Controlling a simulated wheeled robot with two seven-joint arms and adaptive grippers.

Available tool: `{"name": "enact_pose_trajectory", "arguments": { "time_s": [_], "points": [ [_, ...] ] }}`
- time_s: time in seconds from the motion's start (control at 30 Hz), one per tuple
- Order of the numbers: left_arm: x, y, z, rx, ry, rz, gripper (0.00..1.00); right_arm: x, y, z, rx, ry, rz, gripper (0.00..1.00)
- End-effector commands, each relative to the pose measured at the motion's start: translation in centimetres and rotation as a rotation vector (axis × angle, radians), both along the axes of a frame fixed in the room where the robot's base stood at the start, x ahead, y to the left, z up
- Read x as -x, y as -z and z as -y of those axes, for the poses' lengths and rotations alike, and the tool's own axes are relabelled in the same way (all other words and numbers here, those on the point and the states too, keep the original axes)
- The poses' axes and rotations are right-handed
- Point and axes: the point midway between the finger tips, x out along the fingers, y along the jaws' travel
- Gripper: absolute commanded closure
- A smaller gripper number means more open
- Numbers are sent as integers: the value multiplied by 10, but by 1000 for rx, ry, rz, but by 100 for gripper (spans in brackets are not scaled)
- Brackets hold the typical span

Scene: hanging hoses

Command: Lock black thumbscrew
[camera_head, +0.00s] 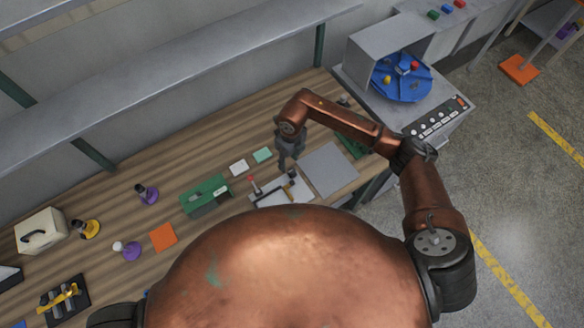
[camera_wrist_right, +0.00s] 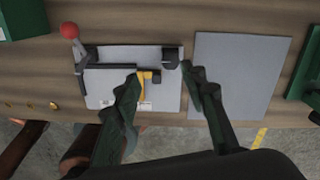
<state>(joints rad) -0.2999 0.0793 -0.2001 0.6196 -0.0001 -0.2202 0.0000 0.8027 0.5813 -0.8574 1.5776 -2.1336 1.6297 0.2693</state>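A light grey fixture plate (camera_wrist_right: 108,58) lies on the wooden bench in the right wrist view. It carries a lever with a red ball (camera_wrist_right: 69,30), a long black bar (camera_wrist_right: 108,67) and a yellow part (camera_wrist_right: 146,76). A small black part (camera_wrist_right: 170,55) at its upper right may be the black thumbscrew; I cannot tell for sure. My right gripper (camera_wrist_right: 161,73) is open and empty, its fingers spread above the plate's right side, apart from the black part as far as I can tell. In the head view the right gripper (camera_head: 290,165) hangs over the fixture (camera_head: 270,198). My left gripper is not in view.
A flat grey panel (camera_wrist_right: 240,72) lies right of the fixture. A machine with a blue turntable (camera_head: 402,85) stands at the far right.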

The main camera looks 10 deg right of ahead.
Motion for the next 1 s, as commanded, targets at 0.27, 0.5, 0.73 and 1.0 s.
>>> {"name": "enact_pose_trajectory", "arguments": {
  "time_s": [0.27, 0.5, 0.73, 1.0],
  "points": [
    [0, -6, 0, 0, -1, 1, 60, -3, 26, 14, 55, 6, 2, 61],
    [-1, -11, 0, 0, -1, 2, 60, -4, 62, 13, 51, 6, 4, 61],
    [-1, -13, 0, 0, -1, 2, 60, -4, 77, 13, 51, 5, 5, 61],
    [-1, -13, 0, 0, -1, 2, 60, -4, 78, 13, 50, 4, 5, 63]
  ]
}}
